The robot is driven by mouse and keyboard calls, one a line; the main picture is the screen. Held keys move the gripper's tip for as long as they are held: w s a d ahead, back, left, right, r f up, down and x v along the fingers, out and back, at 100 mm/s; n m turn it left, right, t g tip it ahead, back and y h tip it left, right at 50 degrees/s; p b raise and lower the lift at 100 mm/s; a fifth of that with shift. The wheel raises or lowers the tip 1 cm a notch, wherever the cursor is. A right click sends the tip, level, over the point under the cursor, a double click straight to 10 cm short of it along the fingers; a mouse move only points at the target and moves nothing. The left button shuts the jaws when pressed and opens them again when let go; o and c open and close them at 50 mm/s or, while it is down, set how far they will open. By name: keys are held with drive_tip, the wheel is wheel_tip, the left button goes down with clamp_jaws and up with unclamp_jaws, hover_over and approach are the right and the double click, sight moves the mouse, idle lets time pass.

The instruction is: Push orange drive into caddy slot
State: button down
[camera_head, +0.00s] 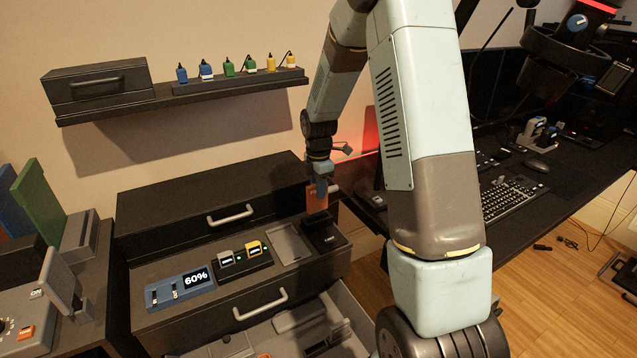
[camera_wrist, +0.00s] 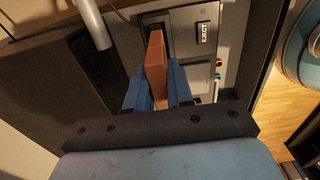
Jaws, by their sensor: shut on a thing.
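The orange drive (camera_head: 317,201) is upright in my gripper (camera_head: 320,184), just over the black caddy (camera_head: 326,238) at the right end of the counter. In the wrist view the orange drive (camera_wrist: 155,62) stands between the two blue fingers of my gripper (camera_wrist: 158,88), which are shut on it. Its far end points at a dark slot opening (camera_wrist: 156,19). I cannot tell whether the drive's lower end is inside the slot or just above it.
A grey recessed tray (camera_head: 289,244), a dock with grey and yellow modules (camera_head: 243,257) and a blue 60% display (camera_head: 180,288) sit left of the caddy. An open drawer (camera_head: 300,325) lies below. A desk with a keyboard (camera_head: 512,199) is at right.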

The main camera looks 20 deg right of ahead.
sight(318, 210)
drive_tip(key=shift+f, duration=0.85)
drive_tip(key=shift+a+f, duration=0.1)
drive_tip(key=shift+f, duration=1.85)
idle(1.6)
drive_tip(key=c, duration=0.9)
unclamp_jaws()
wheel_tip(318, 210, up, 14)
drive_tip(key=shift+f, duration=0.25)
drive_tip(key=shift+r, duration=0.1)
